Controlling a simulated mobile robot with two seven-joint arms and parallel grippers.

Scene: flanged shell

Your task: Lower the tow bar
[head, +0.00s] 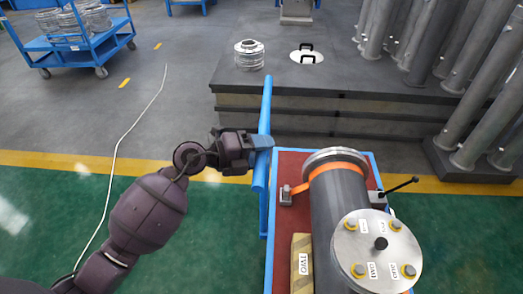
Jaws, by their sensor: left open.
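The blue tow bar (265,105) stands raised at the left side of a blue-edged cart (270,235) with a red bed. My left arm comes in from the lower left. My left gripper (262,142) is open, with its dark fingers at the middle of the bar, covering a short part of it. I cannot tell whether the fingers touch the bar or are around it. My right gripper is not in view.
A grey flanged shell (340,210) lies on the cart under an orange strap, beside a labelled box (302,262). A dark platform (330,100) stands behind. A blue trolley (75,40) is at the upper left. The green floor at left is clear except for a cable.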

